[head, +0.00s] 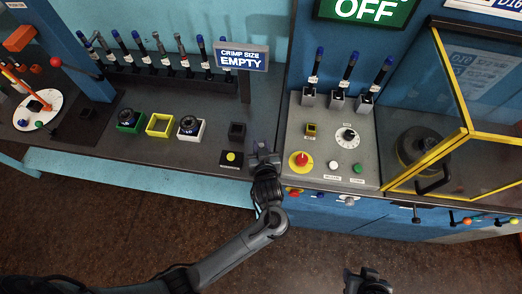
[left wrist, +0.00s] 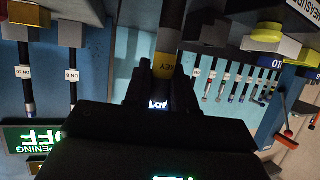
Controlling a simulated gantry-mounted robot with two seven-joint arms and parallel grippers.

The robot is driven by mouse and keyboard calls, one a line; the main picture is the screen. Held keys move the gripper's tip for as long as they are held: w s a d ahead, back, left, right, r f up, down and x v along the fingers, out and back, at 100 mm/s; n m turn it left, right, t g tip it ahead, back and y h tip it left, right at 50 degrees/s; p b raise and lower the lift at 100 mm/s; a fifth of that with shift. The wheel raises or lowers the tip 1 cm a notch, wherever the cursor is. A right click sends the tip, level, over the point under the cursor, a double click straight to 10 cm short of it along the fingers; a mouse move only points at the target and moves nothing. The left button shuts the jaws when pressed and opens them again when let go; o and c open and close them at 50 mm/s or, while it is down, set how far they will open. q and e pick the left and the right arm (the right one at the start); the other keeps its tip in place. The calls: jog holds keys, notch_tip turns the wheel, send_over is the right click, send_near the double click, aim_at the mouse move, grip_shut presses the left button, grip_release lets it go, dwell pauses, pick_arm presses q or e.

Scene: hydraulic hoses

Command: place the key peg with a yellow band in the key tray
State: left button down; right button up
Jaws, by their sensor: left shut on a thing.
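My left gripper (head: 264,152) is in front of the bench, between the dark bench top and the grey control panel. In the left wrist view its fingers (left wrist: 160,78) are shut on the key peg (left wrist: 172,28), a dark shaft with a yellow band marked KEY. In the head view the peg is hidden or too small to make out. A small dark tray with a yellow disc (head: 231,157) lies just left of the gripper; I cannot tell if it is the key tray. My right gripper (head: 368,283) is at the bottom edge, its fingers unclear.
Green (head: 130,127), yellow (head: 160,134) and white (head: 190,137) square holders stand on the bench; the yellow one is empty. The control panel (head: 325,155) has a red knob and several hose pegs behind. A yellow-framed clear guard (head: 455,135) stands at right.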

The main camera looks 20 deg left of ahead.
pick_arm(q)
jog(key=shift+f, duration=1.15)
jog(key=shift+f, duration=0.15)
jog(key=c, duration=0.9)
grip_release()
jog(key=shift+c, duration=0.2)
